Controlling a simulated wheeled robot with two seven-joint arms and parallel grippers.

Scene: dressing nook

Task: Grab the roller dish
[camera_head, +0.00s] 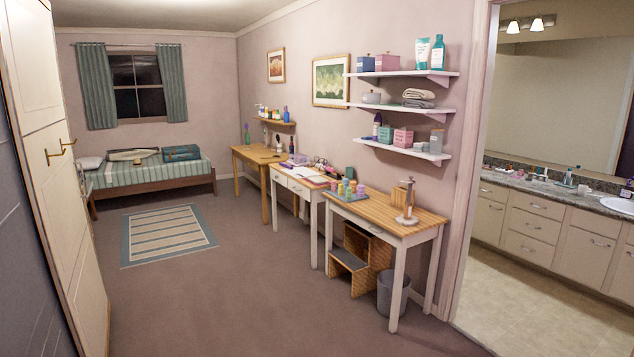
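A flat blue-grey dish (343,200) holds several small upright coloured pieces that look like hair rollers, in green, yellow and purple. It sits on the left part of the nearest wooden-topped table (392,214), against the right wall. It is small in the view, so details are hard to tell. Neither of my grippers shows in the head view.
A wooden stand (406,203) is on the same table. Below are a step stool (350,262) and a grey bin (392,293). White shelves (402,110) hang above. A striped rug (168,235) lies left; the floor before the tables is clear. A doorway opens right.

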